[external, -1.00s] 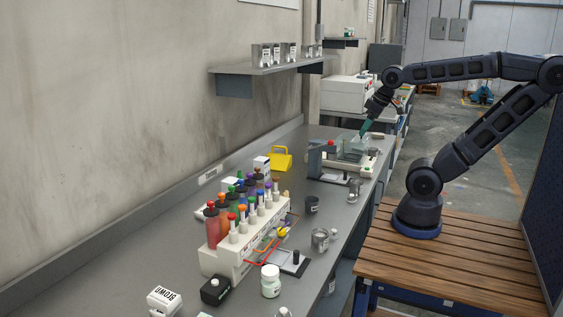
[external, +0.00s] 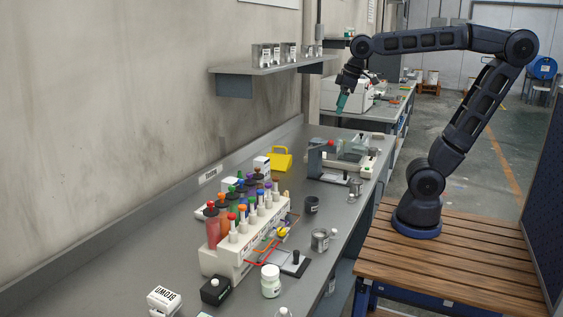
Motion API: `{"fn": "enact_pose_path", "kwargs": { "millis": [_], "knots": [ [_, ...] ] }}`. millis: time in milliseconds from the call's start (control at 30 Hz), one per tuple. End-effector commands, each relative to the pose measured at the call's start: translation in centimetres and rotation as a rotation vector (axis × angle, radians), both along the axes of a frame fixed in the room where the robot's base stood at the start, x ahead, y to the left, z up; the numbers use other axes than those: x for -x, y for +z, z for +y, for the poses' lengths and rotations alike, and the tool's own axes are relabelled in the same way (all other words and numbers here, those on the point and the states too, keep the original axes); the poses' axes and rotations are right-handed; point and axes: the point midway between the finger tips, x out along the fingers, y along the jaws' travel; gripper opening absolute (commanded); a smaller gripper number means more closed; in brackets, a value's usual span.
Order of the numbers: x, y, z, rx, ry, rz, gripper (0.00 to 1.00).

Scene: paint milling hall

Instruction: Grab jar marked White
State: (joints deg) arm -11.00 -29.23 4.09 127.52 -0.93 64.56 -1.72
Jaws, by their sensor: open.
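No label reading White can be made out in the external view. A small pale jar with a white lid (external: 270,282) stands upright near the front of the bench; its label is too small to read. A grey metal tin (external: 320,240) and a dark cup (external: 311,205) stand further back, and labelled tins (external: 272,54) stand on the wall shelf. My gripper (external: 341,104), with teal fingers, is open and points down in the air above the far part of the bench. It is well apart from all these jars and tins.
A rack of colored-cap bottles (external: 245,245) fills the bench middle. A yellow object (external: 281,160) and a balance-like device (external: 345,160) stand at the back. The wall shelf (external: 265,68) juts out left of my gripper.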

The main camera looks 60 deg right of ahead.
Motion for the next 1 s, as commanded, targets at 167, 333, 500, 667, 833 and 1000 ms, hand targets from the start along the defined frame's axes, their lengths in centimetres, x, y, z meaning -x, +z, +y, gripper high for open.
{"fn": "enact_pose_path", "kwargs": {
  "millis": [167,333,500,667,833,1000],
  "knots": [
    [-3.4,1.0,6.0,0.032,0.14,0.044,0.79],
    [-5.7,1.4,12.2,0.059,0.268,0.081,0.79],
    [-7.2,1.2,19.0,0.084,0.397,0.119,0.79],
    [-7.8,0.5,25.9,0.105,0.519,0.155,0.79],
    [-7.3,-0.7,33.3,0.126,0.646,0.192,0.79],
    [-6.4,-1.9,38.7,0.139,0.737,0.218,0.79]
  ]
}}
